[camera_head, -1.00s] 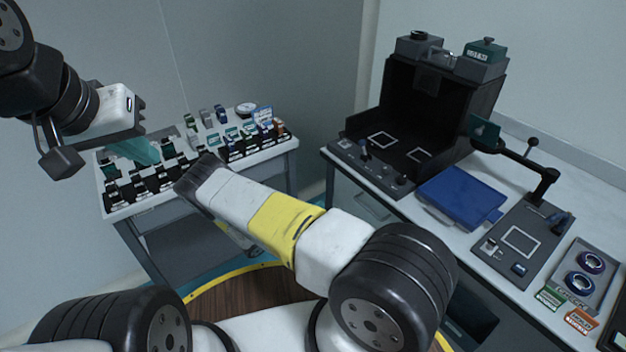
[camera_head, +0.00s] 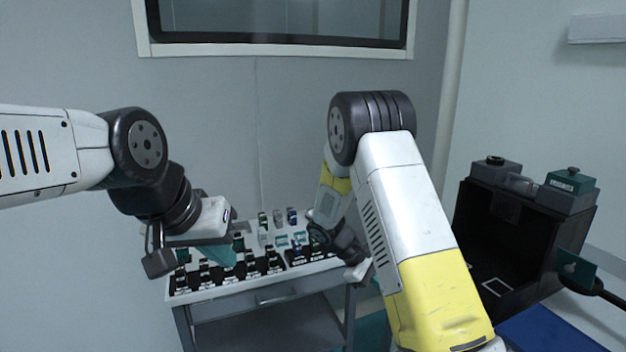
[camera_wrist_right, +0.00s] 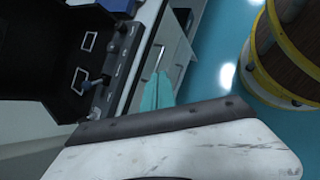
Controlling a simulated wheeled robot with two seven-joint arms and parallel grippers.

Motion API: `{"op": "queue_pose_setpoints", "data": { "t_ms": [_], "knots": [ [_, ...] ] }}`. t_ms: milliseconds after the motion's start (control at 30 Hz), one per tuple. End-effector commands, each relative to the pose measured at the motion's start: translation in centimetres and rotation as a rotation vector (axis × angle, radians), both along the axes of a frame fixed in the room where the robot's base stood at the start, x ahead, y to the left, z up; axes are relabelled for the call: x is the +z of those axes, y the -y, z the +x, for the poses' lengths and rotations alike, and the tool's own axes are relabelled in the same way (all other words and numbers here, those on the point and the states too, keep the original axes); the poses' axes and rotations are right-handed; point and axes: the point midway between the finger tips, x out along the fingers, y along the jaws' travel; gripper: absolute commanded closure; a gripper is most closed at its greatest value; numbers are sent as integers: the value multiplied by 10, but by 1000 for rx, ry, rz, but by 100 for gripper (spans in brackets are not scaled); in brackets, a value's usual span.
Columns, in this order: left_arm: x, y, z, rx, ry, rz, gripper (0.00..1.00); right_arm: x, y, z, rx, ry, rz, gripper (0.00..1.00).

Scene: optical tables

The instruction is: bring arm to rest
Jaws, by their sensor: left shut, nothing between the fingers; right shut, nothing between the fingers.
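My left gripper (camera_head: 225,253) hangs at the left of the head view, with its teal fingers shut and empty. It is in front of the table of small parts, and I cannot tell its height above them. My right arm (camera_head: 410,215) is raised in the middle of the head view, bent at the elbow with its forearm hanging down. The right gripper's fingers are hard to make out there.
A small grey table (camera_head: 262,297) holds rows of small dark and teal parts. A black open-front box (camera_head: 515,235) stands on the right bench, with a blue case (camera_head: 550,332) before it. The right wrist view shows a wooden, yellow-rimmed round base (camera_wrist_right: 290,50). A window (camera_head: 280,18) is behind.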

Motion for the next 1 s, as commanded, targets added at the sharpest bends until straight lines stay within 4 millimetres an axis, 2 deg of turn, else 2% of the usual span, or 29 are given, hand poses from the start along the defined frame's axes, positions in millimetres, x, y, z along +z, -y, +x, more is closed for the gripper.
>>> {"op": "queue_pose_setpoints", "data": {
  "t_ms": [33, 200, 600, 800, 1000],
  "knots": [
    [0, 0, 0, 0, 0, 0, 100, 20, 0, -7, -48, 44, 62, 100],
    [0, 0, 0, 0, 0, 0, 100, 71, -7, -34, -188, 174, 256, 100],
    [0, 0, 0, 0, 0, 0, 100, 182, -28, -110, -451, 510, 671, 100],
    [0, 0, 0, 0, 0, 0, 100, 224, -39, -153, -548, 690, 853, 100],
    [0, 0, 0, 0, 0, 0, 100, 248, -49, -186, -609, 833, 983, 100]
  ]
}}
